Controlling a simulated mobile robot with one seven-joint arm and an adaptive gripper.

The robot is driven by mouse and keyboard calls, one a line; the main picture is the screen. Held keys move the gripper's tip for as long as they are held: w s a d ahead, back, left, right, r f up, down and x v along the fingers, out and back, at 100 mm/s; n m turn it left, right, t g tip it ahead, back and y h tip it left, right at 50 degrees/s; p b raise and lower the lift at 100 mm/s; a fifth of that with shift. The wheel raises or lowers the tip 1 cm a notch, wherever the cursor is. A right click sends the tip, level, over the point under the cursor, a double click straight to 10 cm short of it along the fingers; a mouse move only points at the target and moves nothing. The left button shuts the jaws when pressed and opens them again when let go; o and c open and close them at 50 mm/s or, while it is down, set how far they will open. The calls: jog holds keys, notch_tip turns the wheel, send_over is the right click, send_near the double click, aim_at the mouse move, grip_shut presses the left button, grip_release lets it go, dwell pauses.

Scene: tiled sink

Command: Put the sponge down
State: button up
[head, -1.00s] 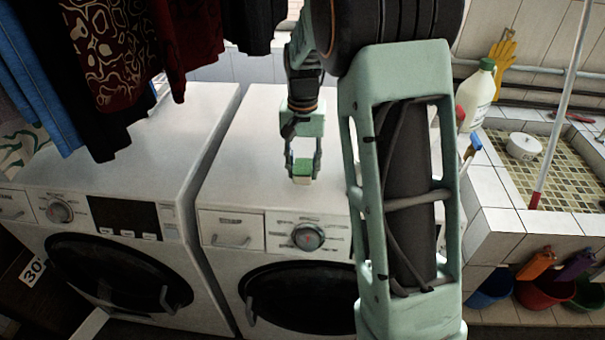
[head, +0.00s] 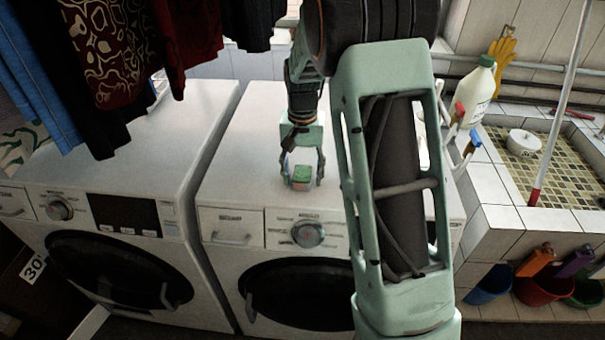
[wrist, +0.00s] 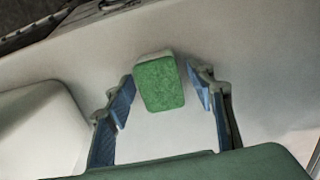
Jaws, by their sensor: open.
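The sponge (head: 302,173), with a green face and a pale layer, is on the white top of the right washing machine (head: 262,150), near its front edge. My gripper (head: 302,180) is around it, with a finger on each side. In the wrist view the sponge (wrist: 159,83) lies between the blue-padded fingers of my gripper (wrist: 160,92), toward their tips. Gaps show on both sides, so the fingers are open and apart from it. The sponge appears to rest on the machine top.
A second washing machine (head: 125,140) stands at the left, under hanging clothes (head: 135,50). A tiled sink (head: 500,215) is at the right, with a white bottle (head: 480,85) and a white round pot (head: 523,143). The machine top around the sponge is clear.

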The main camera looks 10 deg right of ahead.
aim_at(303, 173)
jog(key=shift+r, duration=0.1)
notch_tip(303, 173, up, 12)
dwell(0.5)
jog(key=shift+r+b, duration=0.1)
jog(key=shift+b, duration=0.2)
